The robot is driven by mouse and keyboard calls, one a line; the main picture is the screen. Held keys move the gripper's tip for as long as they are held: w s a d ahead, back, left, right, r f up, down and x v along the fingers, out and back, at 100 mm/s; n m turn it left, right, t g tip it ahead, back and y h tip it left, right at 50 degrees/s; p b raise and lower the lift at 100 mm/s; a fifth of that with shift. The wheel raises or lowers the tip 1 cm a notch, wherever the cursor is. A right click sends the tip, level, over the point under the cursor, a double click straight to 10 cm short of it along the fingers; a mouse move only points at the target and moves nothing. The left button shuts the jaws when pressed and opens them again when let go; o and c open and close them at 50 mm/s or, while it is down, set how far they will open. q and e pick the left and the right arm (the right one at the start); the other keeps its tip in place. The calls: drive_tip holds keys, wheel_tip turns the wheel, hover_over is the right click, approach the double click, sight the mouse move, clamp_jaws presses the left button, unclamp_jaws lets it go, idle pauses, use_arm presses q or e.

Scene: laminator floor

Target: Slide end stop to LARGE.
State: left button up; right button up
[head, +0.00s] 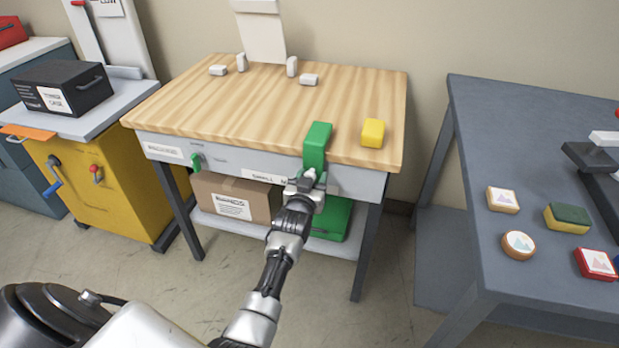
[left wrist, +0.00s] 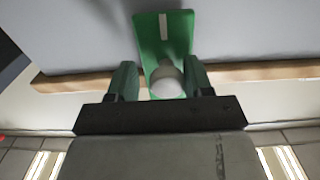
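The green end stop (head: 317,145) sits at the front edge of the wooden-topped table, towards its right end. In the left wrist view, the end stop (left wrist: 163,40) shows a pale stripe and a rounded light knob (left wrist: 167,80). My left gripper (head: 308,182) is at the table's front, just below the block. Its fingers (left wrist: 160,82) stand either side of the knob, with a gap on the left side, so it looks open. A label strip (head: 262,176) on the front reads SMALL, then an M partly hidden by my gripper. No LARGE marking is readable. My right gripper is out of view.
A yellow block (head: 373,133) stands on the tabletop right of the end stop. Small white pieces (head: 309,79) lie at the back. A cardboard box (head: 235,198) and a green case (head: 333,219) are on the lower shelf. A grey table (head: 530,135) stands right.

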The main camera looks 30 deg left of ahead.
use_arm(q)
drive_tip(key=shift+o, duration=0.6)
drive_tip(key=shift+s, duration=0.1)
drive_tip(key=shift+s, duration=0.25)
drive_tip(key=p+v, duration=0.1)
drive_tip(key=v, duration=0.9)
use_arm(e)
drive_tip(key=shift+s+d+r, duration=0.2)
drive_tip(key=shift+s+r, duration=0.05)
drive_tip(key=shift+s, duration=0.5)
use_arm(q)
drive_tip(key=shift+d, duration=0.15)
